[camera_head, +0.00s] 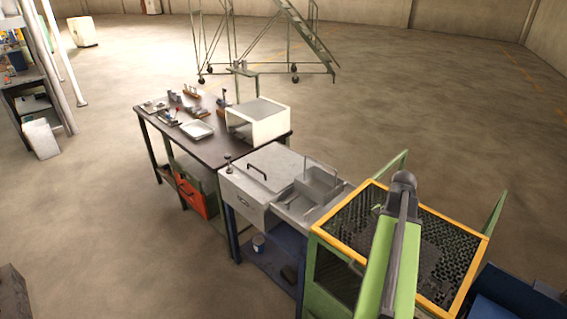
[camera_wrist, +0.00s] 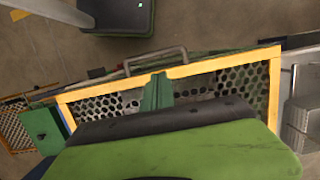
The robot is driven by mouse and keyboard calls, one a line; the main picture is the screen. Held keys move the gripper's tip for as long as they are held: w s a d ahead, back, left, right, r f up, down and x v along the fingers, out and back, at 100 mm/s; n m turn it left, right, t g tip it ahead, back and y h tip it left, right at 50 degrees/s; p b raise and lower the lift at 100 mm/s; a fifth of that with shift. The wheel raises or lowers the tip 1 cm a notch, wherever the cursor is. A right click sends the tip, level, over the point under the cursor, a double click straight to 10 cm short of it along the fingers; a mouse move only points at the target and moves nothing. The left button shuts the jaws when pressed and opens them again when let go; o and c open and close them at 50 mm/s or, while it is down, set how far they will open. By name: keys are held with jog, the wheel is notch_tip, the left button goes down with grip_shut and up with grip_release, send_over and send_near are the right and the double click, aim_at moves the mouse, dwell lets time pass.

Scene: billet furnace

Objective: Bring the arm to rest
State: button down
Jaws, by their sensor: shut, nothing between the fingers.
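My arm (camera_head: 390,250) is green with a dark upper end, and it stands in front of an orange-framed mesh guard (camera_head: 345,220) at the lower right of the head view. The dark end is over the mesh in the picture. In the wrist view my gripper (camera_wrist: 155,122) shows as a dark bar with a green body below it. It is shut, with nothing held. The orange frame and mesh fill the middle behind it. I cannot tell how far it is from the mesh, and the fingertips are not clear in the head view.
A grey metal unit (camera_head: 262,172) with a lid handle and an open tray (camera_head: 318,186) adjoins the guard. Beyond it a dark-topped bench (camera_head: 205,150) carries a white open box (camera_head: 258,120) and small parts. A wheeled stair (camera_head: 300,35) stands behind.

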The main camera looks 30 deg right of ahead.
jog(key=w+a+f+n+b, duration=0.2)
jog(key=w+a+n, duration=0.1)
jog(key=w+a, duration=0.55)
jog(key=w+a+f+n+b, duration=0.1)
jog(key=w+a+f+n, duration=0.15)
jog(key=w+a, duration=0.65)
jog(key=w+a+f+n+h+b, duration=0.1)
jog(key=a+n, duration=0.8)
jog(key=a, duration=1.6)
jog(key=shift+f+t+h+b, duration=0.3)
jog(key=shift+f+h+b, duration=0.05)
jog(key=shift+h+b, duration=0.4)
jog(key=shift+d, duration=0.1)
